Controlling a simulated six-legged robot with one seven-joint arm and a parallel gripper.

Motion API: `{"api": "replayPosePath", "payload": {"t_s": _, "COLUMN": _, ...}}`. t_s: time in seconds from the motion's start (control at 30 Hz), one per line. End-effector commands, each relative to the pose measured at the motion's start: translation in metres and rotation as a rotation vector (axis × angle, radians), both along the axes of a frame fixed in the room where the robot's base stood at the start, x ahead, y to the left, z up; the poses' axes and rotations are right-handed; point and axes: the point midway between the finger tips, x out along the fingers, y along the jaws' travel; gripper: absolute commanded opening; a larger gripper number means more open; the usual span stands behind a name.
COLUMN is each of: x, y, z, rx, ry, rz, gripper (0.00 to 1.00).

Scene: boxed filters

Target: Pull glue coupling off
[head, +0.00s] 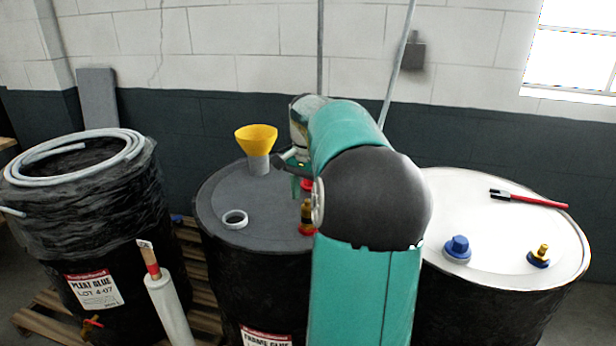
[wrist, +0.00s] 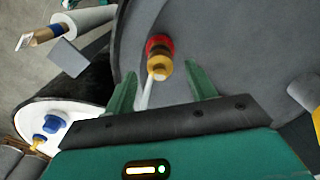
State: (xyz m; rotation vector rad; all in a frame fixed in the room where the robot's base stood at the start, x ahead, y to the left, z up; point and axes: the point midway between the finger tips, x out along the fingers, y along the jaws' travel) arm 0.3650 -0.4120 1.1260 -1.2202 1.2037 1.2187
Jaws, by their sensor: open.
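A brass coupling (head: 307,212) with a red collar stands on the grey lid of the middle drum (head: 235,200), partly hidden by my arm. In the wrist view the brass coupling (wrist: 159,65) lies between the fingertips in the picture, with the red part behind it. A thin pale length runs from it toward the gripper palm; I cannot tell what it is. My gripper (wrist: 161,72) is open, with its green fingers on either side and visible gaps to the coupling. In the head view my gripper (head: 297,186) is over the middle drum, largely hidden by the arm.
A yellow funnel (head: 256,140) and a white ring (head: 235,219) are on the middle lid. The right drum (head: 490,215) bears a blue cap (head: 458,248), a brass fitting (head: 540,255) and a red-handled tool (head: 530,199). A hose coil (head: 120,145) tops the left drum.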

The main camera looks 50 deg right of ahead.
Motion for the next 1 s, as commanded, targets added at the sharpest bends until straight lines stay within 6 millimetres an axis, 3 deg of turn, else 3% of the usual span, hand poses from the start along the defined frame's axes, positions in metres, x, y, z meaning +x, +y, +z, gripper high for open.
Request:
{"api": "replayPosePath", "payload": {"t_s": 0.1, "x": -0.001, "y": -0.001, "z": -0.023, "rx": 0.004, "ry": 0.002, "rz": -0.002, "gripper": 0.56}}
{"api": "replayPosePath", "payload": {"t_s": 0.3, "x": -0.002, "y": -0.002, "z": -0.049, "rx": 0.003, "ry": 0.002, "rz": -0.001, "gripper": 0.56}}
{"api": "replayPosePath", "payload": {"t_s": 0.7, "x": -0.001, "y": -0.002, "z": -0.057, "rx": 0.001, "ry": 0.0, "rz": 0.0, "gripper": 0.56}}
{"api": "replayPosePath", "payload": {"t_s": 0.97, "x": -0.001, "y": -0.002, "z": -0.057, "rx": 0.0, "ry": 0.0, "rz": 0.0, "gripper": 0.05}}
{"api": "replayPosePath", "payload": {"t_s": 1.0, "x": -0.001, "y": -0.002, "z": -0.057, "rx": 0.0, "ry": 0.0, "rz": 0.0, "gripper": 0.04}}
